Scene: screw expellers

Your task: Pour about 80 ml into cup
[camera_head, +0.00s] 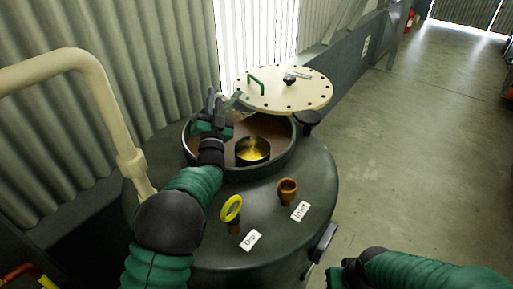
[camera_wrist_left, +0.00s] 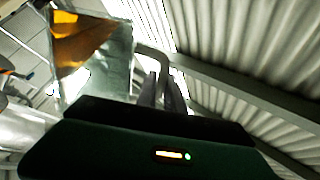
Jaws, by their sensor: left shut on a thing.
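My left gripper (camera_head: 217,112) is shut on a clear container (camera_head: 238,113) over the round opening of the dark tank. In the left wrist view the clear container (camera_wrist_left: 112,72) is tilted, with amber liquid (camera_wrist_left: 80,40) inside. A dark round cup (camera_head: 252,151) with a golden-yellow inside sits in the opening, just right of and below the gripper. Whether liquid is falling into it is too small to tell. My right gripper (camera_head: 345,275) is at the bottom edge, dark and partly cut off; its jaws are unclear.
The tank top (camera_head: 270,222) carries a brown fitting (camera_head: 288,191) by the "Inlet" label (camera_head: 300,211) and a yellow-ringed fitting (camera_head: 231,209) by the "Drip" label (camera_head: 251,240). A bolted cream lid (camera_head: 300,97) stands open behind. A cream pipe (camera_head: 112,110) rises at left. Open floor lies right.

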